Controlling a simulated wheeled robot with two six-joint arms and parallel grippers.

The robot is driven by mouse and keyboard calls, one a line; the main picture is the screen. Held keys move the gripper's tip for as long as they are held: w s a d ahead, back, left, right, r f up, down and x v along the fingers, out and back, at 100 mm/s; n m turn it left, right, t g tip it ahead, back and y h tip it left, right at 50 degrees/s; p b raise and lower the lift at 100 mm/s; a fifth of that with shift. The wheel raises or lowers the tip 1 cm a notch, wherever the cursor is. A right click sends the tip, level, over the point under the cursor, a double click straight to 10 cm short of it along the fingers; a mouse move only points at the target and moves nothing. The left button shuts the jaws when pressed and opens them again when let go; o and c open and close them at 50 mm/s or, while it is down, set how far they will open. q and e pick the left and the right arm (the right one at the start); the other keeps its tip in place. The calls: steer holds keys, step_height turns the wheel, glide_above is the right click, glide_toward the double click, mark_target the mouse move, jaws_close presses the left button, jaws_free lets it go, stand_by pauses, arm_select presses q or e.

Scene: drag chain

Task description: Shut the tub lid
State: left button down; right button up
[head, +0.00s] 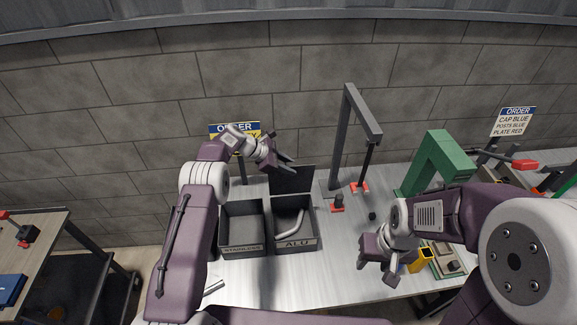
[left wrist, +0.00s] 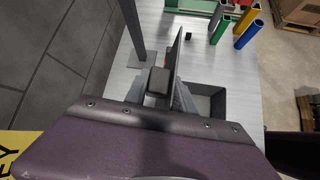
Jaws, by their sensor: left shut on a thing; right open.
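The ALU tub (head: 315,232) is an open dark box on the bench, with a bent grey tube (head: 291,224) inside. Its dark lid (head: 294,182) stands about upright at the back edge. In the left wrist view the lid (left wrist: 178,62) shows nearly edge-on beside a dark finger. My left gripper (head: 285,163) is at the top of the lid and shut on it; the far finger is mostly hidden. My right gripper (head: 377,261) is open and empty over the bench, right of the tub.
The STAINLESS tub (head: 242,249) stands open just left of the ALU tub. A dark grey frame (head: 341,130) and red-based parts (head: 337,203) stand right of the lid. A green arch (head: 438,160) and yellow block (head: 421,261) are near my right arm.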

arm_select(q)
steer(key=shift+s, duration=0.1)
stand_by(0.4)
steer(key=shift+s+d+f+t+b, duration=0.2)
steer(key=shift+s+t+b, duration=0.2)
steer(key=shift+s+b, duration=0.4)
steer(key=s+d+f+m+t+b, duration=0.1)
steer(key=s+f+b, duration=0.3)
steer(key=s+b, duration=0.5)
steer(key=shift+d+f+m+t+b, duration=0.2)
steer(key=shift+d+m+t+b, duration=0.35)
steer(key=shift+b, duration=4.4)
steer(key=shift+a, duration=0.2)
steer(key=c, duration=1.1)
jaws_free()
steer(key=shift+w, duration=0.15)
steer(key=shift+r, duration=0.1)
